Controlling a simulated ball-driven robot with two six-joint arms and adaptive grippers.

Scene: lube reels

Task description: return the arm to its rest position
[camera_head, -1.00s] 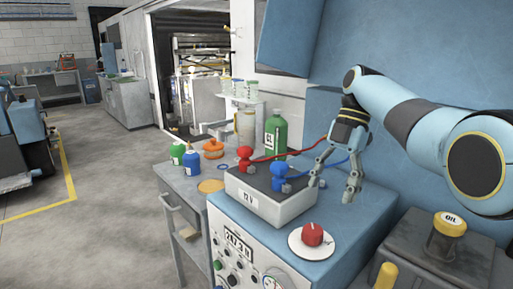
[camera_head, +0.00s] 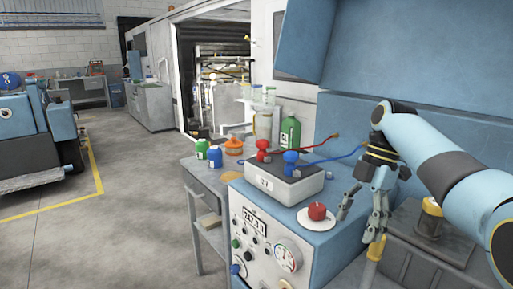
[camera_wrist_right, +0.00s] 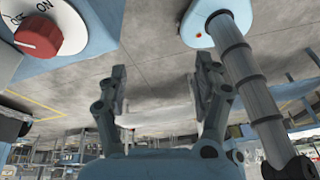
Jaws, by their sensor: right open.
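My right gripper (camera_head: 360,226) hangs open and empty at the end of my blue right arm, fingers pointing down. In the head view it is just right of the blue console (camera_head: 345,238) and its red knob (camera_head: 317,211). In the right wrist view the two fingers (camera_wrist_right: 165,85) stand apart with nothing between them, floor showing behind. The red knob (camera_wrist_right: 45,30), on its white ON/OFF dial, shows at the upper left there. My left gripper is in neither view.
On the console sits a 12 V battery (camera_head: 270,190) with red and blue clamps and cables. A green bottle (camera_head: 290,135) stands behind it. Small bottles stand on the side bench (camera_head: 205,180). A yellow-capped oil container (camera_head: 431,217) is at the right.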

